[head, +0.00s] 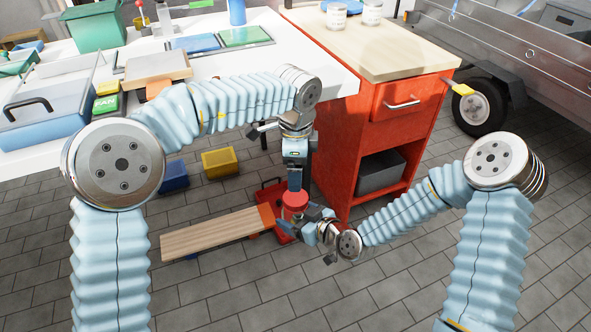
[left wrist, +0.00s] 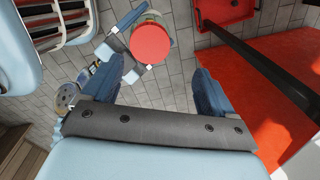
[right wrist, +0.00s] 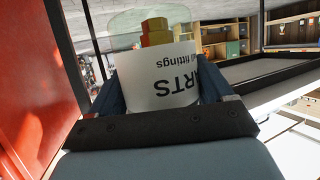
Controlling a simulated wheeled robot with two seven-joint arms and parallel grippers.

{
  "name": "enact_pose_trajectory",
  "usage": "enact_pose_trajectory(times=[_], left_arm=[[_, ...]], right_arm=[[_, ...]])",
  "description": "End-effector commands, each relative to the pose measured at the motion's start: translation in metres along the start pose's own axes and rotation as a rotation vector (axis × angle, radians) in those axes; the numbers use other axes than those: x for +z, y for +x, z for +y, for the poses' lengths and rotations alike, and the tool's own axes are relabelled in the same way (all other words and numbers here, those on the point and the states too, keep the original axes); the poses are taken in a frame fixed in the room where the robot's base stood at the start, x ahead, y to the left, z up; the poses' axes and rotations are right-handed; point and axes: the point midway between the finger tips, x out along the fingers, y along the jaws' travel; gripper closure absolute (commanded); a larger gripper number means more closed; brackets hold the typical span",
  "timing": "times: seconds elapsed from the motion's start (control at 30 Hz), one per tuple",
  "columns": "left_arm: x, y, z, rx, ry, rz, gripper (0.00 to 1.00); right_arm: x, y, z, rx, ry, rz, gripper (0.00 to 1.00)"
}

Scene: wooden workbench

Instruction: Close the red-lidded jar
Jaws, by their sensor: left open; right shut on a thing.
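The clear jar (right wrist: 165,28) carries an upside-down white label in the right wrist view, with yellow and red pieces inside. My right gripper (right wrist: 160,85) is shut around its sides. The round red lid (head: 295,199) shows at the jar's top in the head view and as a red disc in the left wrist view (left wrist: 150,42). I cannot tell whether it is seated tight. My left gripper (head: 295,184) points down just above the lid. It is open and empty, its fingers apart, with the lid ahead of them in the left wrist view.
A wooden plank (head: 210,235) and a red tray (head: 270,190) are near the grippers, low down. Yellow (head: 219,162) and blue (head: 173,176) bins lie further left. Open paved floor is in front.

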Motion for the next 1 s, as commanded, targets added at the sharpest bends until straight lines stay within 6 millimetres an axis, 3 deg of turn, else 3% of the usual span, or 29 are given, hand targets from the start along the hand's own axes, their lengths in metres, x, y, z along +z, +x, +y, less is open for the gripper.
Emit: enact_pose_trajectory(times=[0.13,0.53,1.0], left_arm=[[-0.001,0.002,0.011,0.056,-0.037,0.006,0.13],[0.0,0.008,0.011,0.059,-0.037,0.005,0.13],[-0.001,0.072,0.014,0.057,-0.036,0.005,0.13]], right_arm=[[-0.001,0.0,0.0,0.0,-0.001,0.002,1.0],[-0.001,0.0,0.0,0.0,-0.001,0.002,1.0],[-0.001,0.0,0.0,0.0,-0.001,0.002,1.0]])
